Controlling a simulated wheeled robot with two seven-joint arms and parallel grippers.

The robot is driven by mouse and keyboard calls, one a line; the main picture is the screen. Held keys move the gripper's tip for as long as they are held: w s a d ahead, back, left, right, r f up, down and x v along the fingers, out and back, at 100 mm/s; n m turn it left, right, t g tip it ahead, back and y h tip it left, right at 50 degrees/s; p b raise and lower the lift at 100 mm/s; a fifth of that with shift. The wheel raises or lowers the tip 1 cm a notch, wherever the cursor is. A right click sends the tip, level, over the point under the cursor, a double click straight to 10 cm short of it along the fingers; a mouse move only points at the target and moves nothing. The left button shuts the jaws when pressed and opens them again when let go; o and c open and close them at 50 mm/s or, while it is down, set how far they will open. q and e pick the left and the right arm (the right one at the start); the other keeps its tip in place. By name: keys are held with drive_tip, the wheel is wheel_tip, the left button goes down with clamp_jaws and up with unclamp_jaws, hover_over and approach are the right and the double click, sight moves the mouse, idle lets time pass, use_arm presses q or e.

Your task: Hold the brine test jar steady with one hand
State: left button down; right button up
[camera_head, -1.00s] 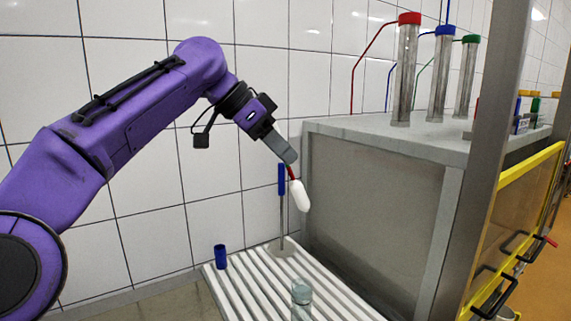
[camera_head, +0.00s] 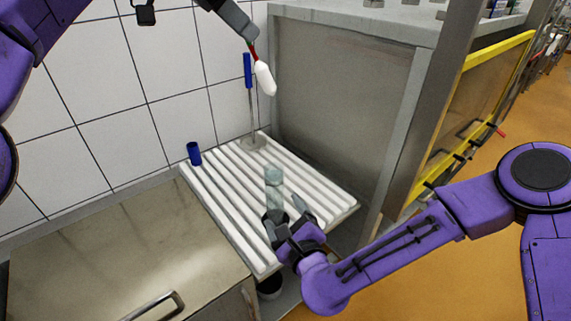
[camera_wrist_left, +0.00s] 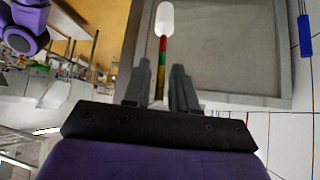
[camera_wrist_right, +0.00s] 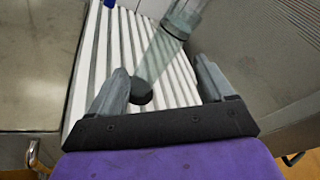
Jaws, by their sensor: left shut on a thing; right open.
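The brine test jar, a clear glass cylinder (camera_head: 274,178), stands on the white slatted rack (camera_head: 222,205). It also shows in the right wrist view (camera_wrist_right: 163,57). My right gripper (camera_head: 289,212) is open at the jar; its fingers lie on either side in the right wrist view (camera_wrist_right: 163,82), with the jar nearer the left finger. Contact cannot be told. The jar's lower part is partly hidden by a finger in the head view. My left gripper (camera_head: 252,36) is shut on a white-bulbed float with a coloured stem (camera_head: 265,78), held above the rack; it also shows in the left wrist view (camera_wrist_left: 165,20).
A rod with a blue handle (camera_head: 248,70) stands at the rack's back. A blue cup (camera_head: 194,153) stands at its left back corner. A grey cabinet (camera_head: 340,90) bounds the right side, a tiled wall the back. A metal worktop (camera_head: 120,265) lies front left.

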sight(272, 165)
drive_tip(key=w+a+r+m, duration=0.1)
drive_tip(key=w+m, duration=0.1)
drive_tip(key=w, duration=0.2)
drive_tip(key=w+r+m+t, duration=0.1)
drive_tip(key=w+r+m, duration=0.1)
drive_tip(key=w+m, duration=0.1)
drive_tip(key=w+a+r+m+t, duration=0.1)
drive_tip(key=w+m, duration=0.2)
drive_tip(key=w, duration=0.3)
drive_tip(key=shift+a+r, duration=0.15)
drive_tip(key=shift+a, duration=0.2)
